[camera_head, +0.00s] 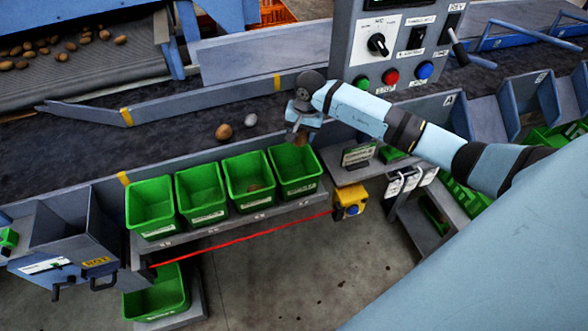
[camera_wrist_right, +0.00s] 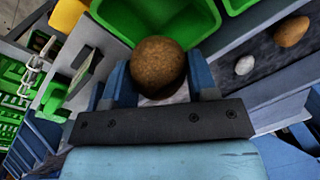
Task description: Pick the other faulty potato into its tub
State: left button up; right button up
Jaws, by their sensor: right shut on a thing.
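My right gripper (camera_head: 299,131) is shut on a brown potato (camera_wrist_right: 158,65), holding it between both fingers. In the head view the held potato (camera_head: 301,140) shows just below the fingers, over the rear edge of the rightmost green tub (camera_head: 318,168). Several green tubs stand in a row along the belt's front wall. The tub second from the right (camera_head: 229,186) has a brown potato (camera_head: 255,187) in it. The rightmost tub looks empty where I can see in. My left gripper is not in view.
A brown potato (camera_head: 224,131) and a pale grey lump (camera_head: 251,119) lie on the dark belt (camera_head: 180,140), left of my gripper. A control panel (camera_head: 392,50) stands behind my right arm. A yellow emergency-stop box (camera_head: 349,199) and red cord run below the tubs.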

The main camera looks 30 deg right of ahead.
notch_tip(320, 180, down, 4)
jog(key=shift+f+b, duration=0.1)
jog(key=shift+b, duration=0.5)
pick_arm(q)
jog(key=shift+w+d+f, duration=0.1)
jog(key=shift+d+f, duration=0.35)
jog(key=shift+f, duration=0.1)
pick_arm(e)
jog(key=shift+f, duration=0.2)
jog(key=o, duration=1)
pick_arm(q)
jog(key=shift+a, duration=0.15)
pick_arm(e)
jog(key=shift+o, duration=0.2)
